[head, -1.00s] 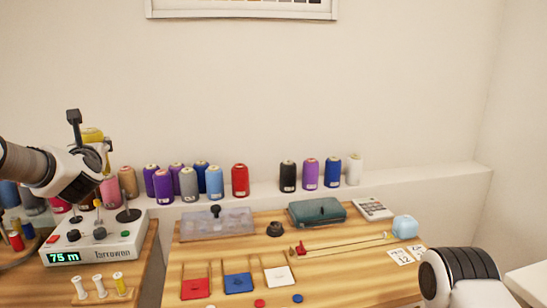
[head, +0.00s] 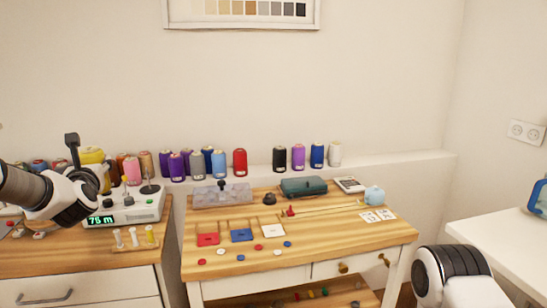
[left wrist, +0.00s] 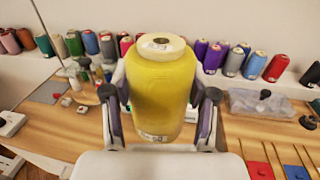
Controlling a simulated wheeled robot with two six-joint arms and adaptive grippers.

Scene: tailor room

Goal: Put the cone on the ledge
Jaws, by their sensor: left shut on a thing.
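The yellow thread cone (left wrist: 160,85) stands upright between the two fingers of my left gripper (left wrist: 160,108), which is shut on it. In the head view the cone (head: 92,156) shows only partly behind my left arm, with the left gripper (head: 104,178) above the left table. The white ledge (head: 405,160) runs along the wall behind the tables. Several coloured cones stand on it, with a gap between the red cone (head: 240,162) and the black cone (head: 279,159). My right gripper is out of view; only part of that arm shows.
A counter box reading 75 m (head: 125,206) stands on the left table below my left arm. The middle table holds a clear organiser box (head: 222,196), a teal case (head: 304,187) and small trays. The ledge is bare right of the white cone (head: 335,154).

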